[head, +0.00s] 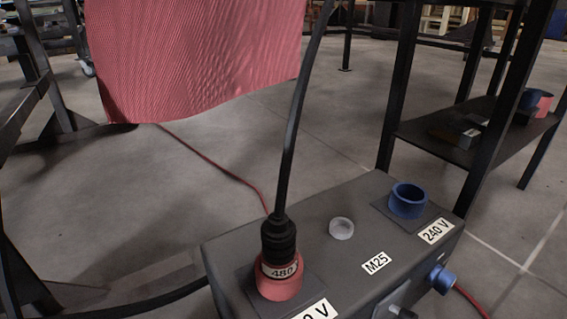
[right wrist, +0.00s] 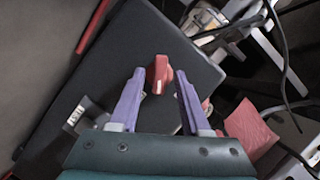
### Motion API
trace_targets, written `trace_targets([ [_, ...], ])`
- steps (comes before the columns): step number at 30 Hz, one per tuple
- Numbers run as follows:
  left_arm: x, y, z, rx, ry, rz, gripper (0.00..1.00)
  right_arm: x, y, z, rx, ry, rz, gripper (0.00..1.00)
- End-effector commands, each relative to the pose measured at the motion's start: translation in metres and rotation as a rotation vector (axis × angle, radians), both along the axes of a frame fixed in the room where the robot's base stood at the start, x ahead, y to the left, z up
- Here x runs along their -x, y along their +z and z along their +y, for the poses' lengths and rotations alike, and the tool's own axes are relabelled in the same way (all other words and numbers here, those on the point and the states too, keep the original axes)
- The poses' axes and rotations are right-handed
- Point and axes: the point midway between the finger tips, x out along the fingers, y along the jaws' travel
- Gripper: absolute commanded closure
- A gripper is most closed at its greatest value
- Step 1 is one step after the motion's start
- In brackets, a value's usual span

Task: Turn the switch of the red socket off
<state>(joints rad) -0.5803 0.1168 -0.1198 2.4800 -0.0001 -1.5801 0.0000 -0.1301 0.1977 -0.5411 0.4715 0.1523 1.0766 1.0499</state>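The red socket (head: 278,285) is on the top of a dark grey box, with a black plug (head: 279,238) and its cable standing up from it. A red rotary switch (right wrist: 159,74) with a white mark shows on a dark face in the right wrist view. My right gripper (right wrist: 160,71) is open, with its two purple fingers on either side of the switch and a gap visible on each side. I cannot tell the depth of the fingertips relative to the switch. The switch does not show clearly in the head view. My left gripper is not in view.
The grey box (head: 330,195) also bears a blue socket (head: 408,203), a white round cap (head: 341,229) and a blue connector (head: 441,278) on its right side. A red cloth-like sheet (head: 190,55) hangs behind. A dark shelf (head: 440,145) stands behind right.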

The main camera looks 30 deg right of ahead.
Motion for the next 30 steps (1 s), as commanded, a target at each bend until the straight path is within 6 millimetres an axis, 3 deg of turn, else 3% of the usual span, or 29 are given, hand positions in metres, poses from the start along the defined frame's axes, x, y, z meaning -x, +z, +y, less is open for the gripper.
trace_targets([
  [1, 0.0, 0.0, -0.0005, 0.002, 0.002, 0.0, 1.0, 0.0002, 0.0, 0.0, 0.0, 0.0, 0.0, 0.6],
  [12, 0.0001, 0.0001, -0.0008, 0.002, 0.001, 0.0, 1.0, 0.0004, 0.0, -0.0001, 0.0, 0.0, 0.0, 1.0],
  [30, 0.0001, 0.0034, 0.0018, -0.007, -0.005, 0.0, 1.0, 0.0006, 0.0014, 0.0004, 0.034, 0.0, -0.003, 1.0],
])
